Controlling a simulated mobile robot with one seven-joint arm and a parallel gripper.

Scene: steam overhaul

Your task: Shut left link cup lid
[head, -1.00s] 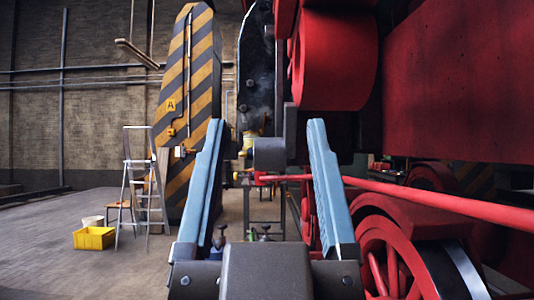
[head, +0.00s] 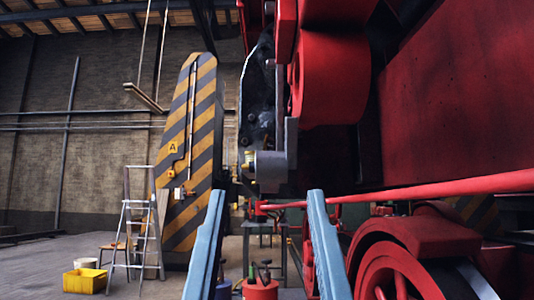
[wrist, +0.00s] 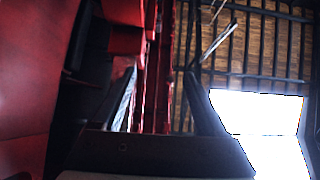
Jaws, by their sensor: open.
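My gripper (head: 267,196) is open and empty, its two blue fingers pointing away from me at the bottom of the head view. A small brass-coloured fitting (head: 247,163) sits beside a grey cylindrical end (head: 270,166) on the locomotive's rod gear, ahead of and above the fingertips. It may be the link cup, but it is too small to tell, and I cannot make out its lid. In the wrist view the fingers frame red metalwork and roof, with no cup clearly visible.
A red rod (head: 430,192) crosses to the right, above red wheels (head: 400,270). A striped column (head: 190,150), a stepladder (head: 137,225) and a yellow crate (head: 85,281) stand left. A red can (head: 260,290) stands low, between the fingers in view. Open floor lies left.

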